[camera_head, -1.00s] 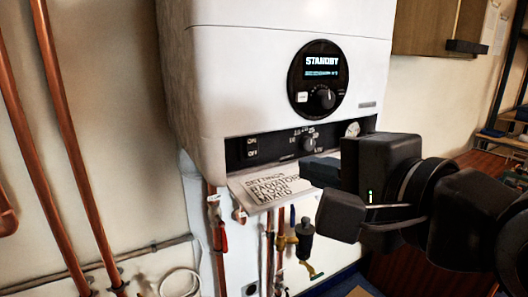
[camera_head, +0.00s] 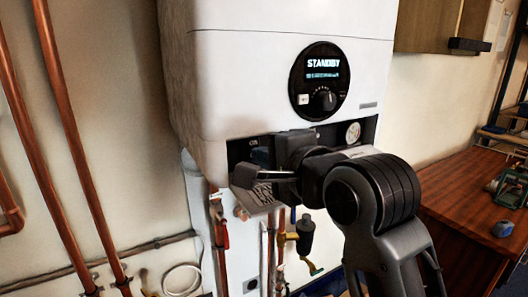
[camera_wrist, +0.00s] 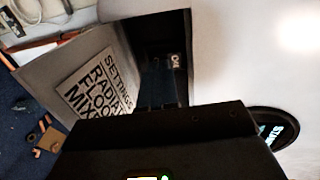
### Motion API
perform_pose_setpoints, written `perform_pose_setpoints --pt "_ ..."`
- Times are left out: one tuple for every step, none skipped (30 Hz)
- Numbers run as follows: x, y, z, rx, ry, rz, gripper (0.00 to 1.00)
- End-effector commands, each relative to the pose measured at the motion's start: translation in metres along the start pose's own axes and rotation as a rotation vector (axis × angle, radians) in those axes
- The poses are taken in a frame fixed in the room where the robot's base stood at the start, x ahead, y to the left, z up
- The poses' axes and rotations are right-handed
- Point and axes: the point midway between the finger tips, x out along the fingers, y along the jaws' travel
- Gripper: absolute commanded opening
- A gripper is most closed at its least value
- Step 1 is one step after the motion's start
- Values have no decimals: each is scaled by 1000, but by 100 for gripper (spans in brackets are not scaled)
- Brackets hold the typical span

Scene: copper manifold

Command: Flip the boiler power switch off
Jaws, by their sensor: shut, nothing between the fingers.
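The white boiler (camera_head: 285,80) fills the middle of the head view, and its round display (camera_head: 320,75) reads STANDBY. The power switch sits in the dark control recess (camera_head: 235,152) under the front panel. An ON label (camera_wrist: 175,60) shows in the wrist view, just beyond my fingers. The switch itself and the OFF label are hidden behind my gripper, so its position cannot be told. My gripper (camera_head: 262,157) is shut and empty, with its tips inside the left part of the recess. I cannot tell whether they touch the switch.
The open flap (camera_wrist: 97,82) with printed settings lies below the recess, close under my gripper. A round gauge (camera_head: 353,132) is at the recess's right end. Copper pipes (camera_head: 75,150) run up the left wall. A wooden bench (camera_head: 465,205) stands at right.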

Motion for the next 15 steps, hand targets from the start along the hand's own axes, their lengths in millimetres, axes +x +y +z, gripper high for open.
perform_pose_setpoints --pt "3 0 0 0 0 1 0" --pt "4 0 0 0 0 2 0" --pt "5 0 0 0 0 2 0" --pt "5 1 0 0 0 2 0" --pt "6 1 0 0 0 1 0" --pt "6 1 0 0 0 1 0" --pt "6 1 0 0 0 1 0" --pt "6 1 0 0 0 1 0" --pt "5 1 0 0 0 1 0" --pt "5 1 0 0 0 1 0" --pt "5 0 0 0 0 1 0" --pt "5 0 0 0 0 1 0" --pt "5 1 0 0 0 0 0" --pt "6 1 0 0 0 -2 0" --pt "7 3 0 1 -1 -10 0"
